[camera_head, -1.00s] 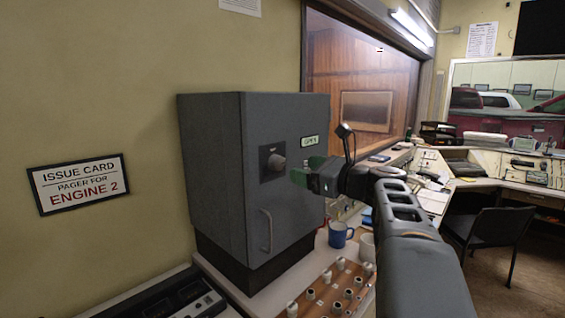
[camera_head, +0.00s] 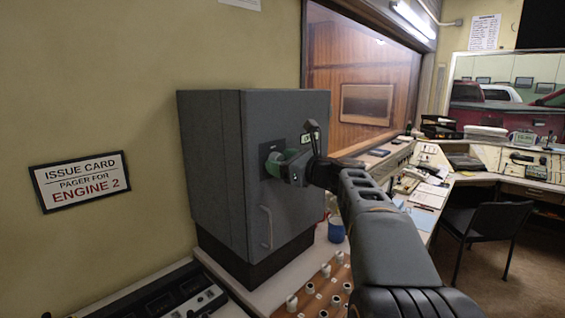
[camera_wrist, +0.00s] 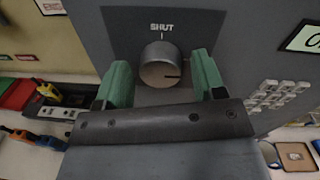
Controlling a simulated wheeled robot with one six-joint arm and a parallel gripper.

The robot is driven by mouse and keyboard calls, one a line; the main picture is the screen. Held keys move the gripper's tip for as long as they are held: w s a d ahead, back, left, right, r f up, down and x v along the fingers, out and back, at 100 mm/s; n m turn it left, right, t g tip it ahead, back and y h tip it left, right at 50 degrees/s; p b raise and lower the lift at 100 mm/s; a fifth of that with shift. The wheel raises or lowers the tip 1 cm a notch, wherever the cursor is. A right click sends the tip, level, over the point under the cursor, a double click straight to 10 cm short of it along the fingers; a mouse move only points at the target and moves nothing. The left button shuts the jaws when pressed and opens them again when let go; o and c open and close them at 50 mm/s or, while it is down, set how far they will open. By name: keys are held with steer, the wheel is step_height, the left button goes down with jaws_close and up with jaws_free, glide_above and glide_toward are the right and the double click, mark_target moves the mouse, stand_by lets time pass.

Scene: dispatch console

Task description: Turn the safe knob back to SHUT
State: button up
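The safe (camera_head: 215,165) is a grey box standing on the counter, its door closed. In the wrist view the round grey knob (camera_wrist: 160,62) sits on a dark plate below the word SHUT (camera_wrist: 161,28) and a short tick. A dark line on the knob points right, away from the tick. My gripper (camera_wrist: 161,75) is open, with one green finger on each side of the knob and small gaps showing. In the head view my gripper (camera_head: 280,163) is at the door and mostly hides the knob.
A small pale sign, partly cut off, is on the door right of the knob (camera_wrist: 302,38). The door handle (camera_head: 266,228) is below. A blue mug (camera_head: 336,230) and a brown board with several knobs (camera_head: 318,290) stand on the counter.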

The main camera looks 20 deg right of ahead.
steer(key=c, duration=0.8)
steer(key=shift+f+n+h+b, duration=0.1)
steer(key=shift+n+h+b, duration=0.25)
steer(key=shift+n+b, duration=3.35)
steer(key=shift+n+h+b, duration=0.35)
steer(key=shift+n+b, duration=2.15)
steer(key=shift+n, duration=2.4)
steer(key=o, duration=0.9)
steer(key=shift+a, duration=0.1)
